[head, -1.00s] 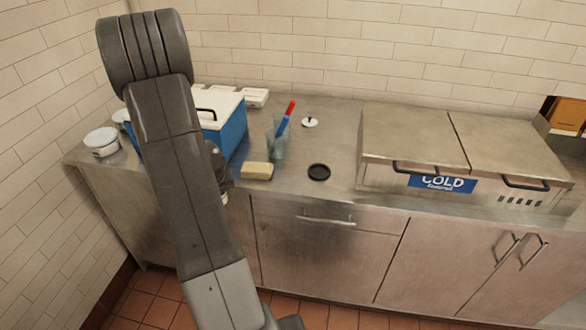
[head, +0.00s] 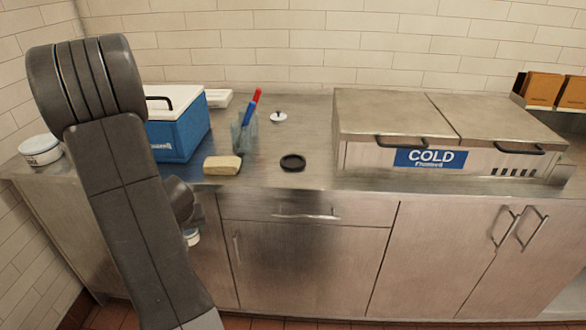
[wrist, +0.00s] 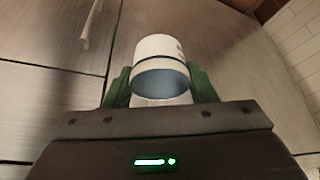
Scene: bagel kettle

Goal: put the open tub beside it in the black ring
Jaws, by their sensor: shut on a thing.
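The open tub (wrist: 155,47) is white with a blue-grey inside. In the wrist view it sits between the green fingers of my gripper (wrist: 160,85), which is shut on it. Its open mouth faces the wrist camera. In the head view only a bit of the tub (head: 192,238) shows past my arm, in front of the cabinet and below the counter top. The black ring (head: 292,162) lies flat on the counter near the front edge, to the right of the tub and apart from it. Nothing is seen inside the ring.
A yellow sponge (head: 222,165) and a clear cup with red and blue pens (head: 245,133) stand left of the ring. A blue cooler (head: 182,134) and lidded white tub (head: 41,151) are farther left. A COLD unit (head: 390,118) stands right. A small knobbed lid (head: 278,118) lies behind.

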